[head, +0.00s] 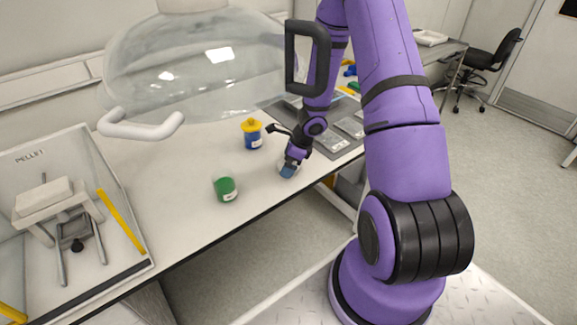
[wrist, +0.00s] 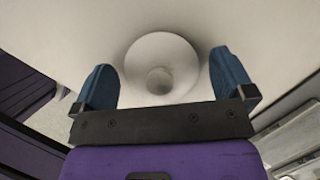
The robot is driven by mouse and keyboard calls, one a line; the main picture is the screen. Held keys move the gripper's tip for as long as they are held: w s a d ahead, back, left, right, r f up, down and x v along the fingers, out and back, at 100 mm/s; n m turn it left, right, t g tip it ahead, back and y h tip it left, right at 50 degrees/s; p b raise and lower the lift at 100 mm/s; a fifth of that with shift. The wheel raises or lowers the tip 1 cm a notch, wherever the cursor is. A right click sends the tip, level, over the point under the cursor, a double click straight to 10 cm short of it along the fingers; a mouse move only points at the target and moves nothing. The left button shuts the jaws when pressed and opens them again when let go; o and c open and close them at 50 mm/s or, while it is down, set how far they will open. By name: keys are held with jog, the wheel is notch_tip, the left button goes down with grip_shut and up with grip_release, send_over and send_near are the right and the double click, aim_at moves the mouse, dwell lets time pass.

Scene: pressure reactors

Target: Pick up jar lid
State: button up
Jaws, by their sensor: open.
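The jar lid (wrist: 160,68) shows in the wrist view as a pale round disc with a small raised knob in its middle. It lies between the two blue fingers of my gripper (wrist: 166,82), which are open with one finger to each side and gaps between them and the lid. In the head view, my gripper (head: 289,170) points down close over the white table, near its front edge. I cannot make out the lid clearly there, as the gripper covers that spot.
A green jar (head: 225,189) stands left of my gripper on the white table (head: 180,185). A blue jar with a yellow top (head: 252,135) stands behind. A clear dome (head: 205,65) with handles hangs above.

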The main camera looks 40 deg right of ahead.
jog(key=c, duration=0.8)
notch_tip(320, 180, up, 9)
jog(key=shift+r, duration=0.45)
jog(key=shift+s, duration=0.1)
